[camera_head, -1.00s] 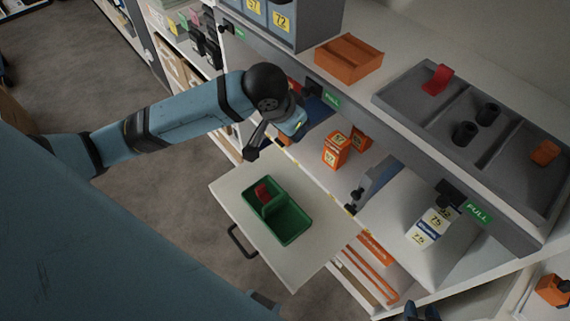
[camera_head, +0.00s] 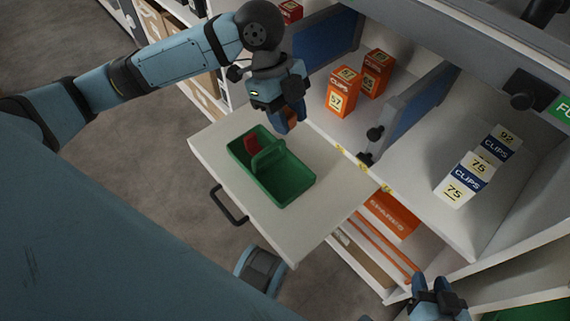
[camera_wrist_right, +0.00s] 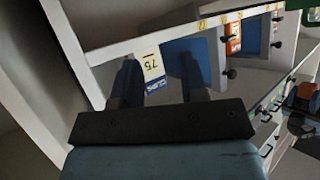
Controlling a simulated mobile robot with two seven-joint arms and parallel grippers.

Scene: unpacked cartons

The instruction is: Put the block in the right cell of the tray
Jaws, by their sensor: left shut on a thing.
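The green tray (camera_head: 291,191) lies on a pulled-out white board and has two cells with a raised divider between them. A red block (camera_head: 252,144) sits in its left cell; the right cell looks empty. My left gripper (camera_head: 291,124) is shut on an orange block (camera_head: 292,117), mostly hidden by the fingers, above the board just beyond the tray's far side. My right gripper (camera_head: 437,299) is at the bottom right, away from the tray. In the right wrist view its fingers (camera_wrist_right: 160,80) are apart with nothing between them.
The white board (camera_head: 221,157) has a dark handle (camera_head: 229,207) at its front. Behind it, a shelf holds orange boxes (camera_head: 343,92), blue dividers (camera_head: 416,100) and white-blue clip boxes (camera_head: 463,179). A dark knob (camera_head: 525,90) juts from the upper right front.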

